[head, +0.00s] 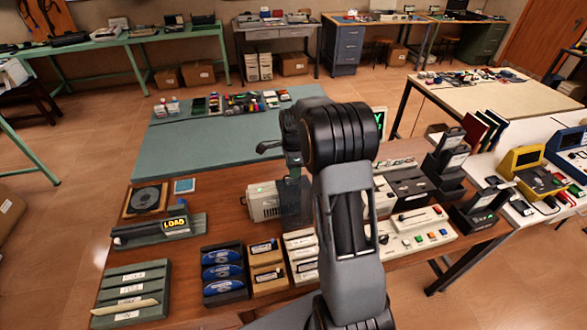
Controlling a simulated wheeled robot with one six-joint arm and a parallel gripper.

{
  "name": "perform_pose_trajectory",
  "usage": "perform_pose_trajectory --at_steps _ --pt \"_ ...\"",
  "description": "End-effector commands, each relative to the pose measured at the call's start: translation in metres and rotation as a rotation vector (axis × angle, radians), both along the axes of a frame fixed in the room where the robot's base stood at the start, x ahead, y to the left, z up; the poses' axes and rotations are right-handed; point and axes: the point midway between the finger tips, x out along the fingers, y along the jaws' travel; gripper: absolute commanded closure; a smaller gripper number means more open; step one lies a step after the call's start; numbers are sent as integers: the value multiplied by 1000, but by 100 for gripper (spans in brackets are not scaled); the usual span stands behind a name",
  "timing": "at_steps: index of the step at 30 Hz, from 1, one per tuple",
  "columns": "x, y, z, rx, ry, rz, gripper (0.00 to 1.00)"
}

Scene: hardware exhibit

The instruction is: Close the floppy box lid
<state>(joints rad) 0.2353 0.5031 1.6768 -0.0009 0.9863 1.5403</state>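My gripper (268,148) is at the upper left of my arm, above the far edge of the wooden table; its fingers are small and partly hidden, so I cannot tell whether they are open or shut. Several dark boxes with pale labels stand right of my arm: an upright one (446,158) and a lower one (480,212) near the table's right side. A smoky, see-through panel (293,203) stands just left of my arm beside a beige device. I cannot tell for certain which of these is the floppy box or its lid.
The wooden table (222,222) also holds the beige device (263,201), a dark stand marked LOAD (160,229), a rack of blue discs (223,272) and a button panel (415,232). A teal-topped table (220,137) adjoins behind, mostly bare in front.

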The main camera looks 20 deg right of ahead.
Motion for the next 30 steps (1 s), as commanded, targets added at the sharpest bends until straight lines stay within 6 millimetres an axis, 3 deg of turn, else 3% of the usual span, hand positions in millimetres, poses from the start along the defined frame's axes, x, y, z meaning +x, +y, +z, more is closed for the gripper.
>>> perform_pose_trajectory --at_steps 6,15,26,30 --pt "-1 0 -11 0 1 0 66" --pt "-1 0 -12 0 0 0 66" --pt "-1 0 -12 0 0 0 100" --pt "-1 0 -12 0 0 0 100"
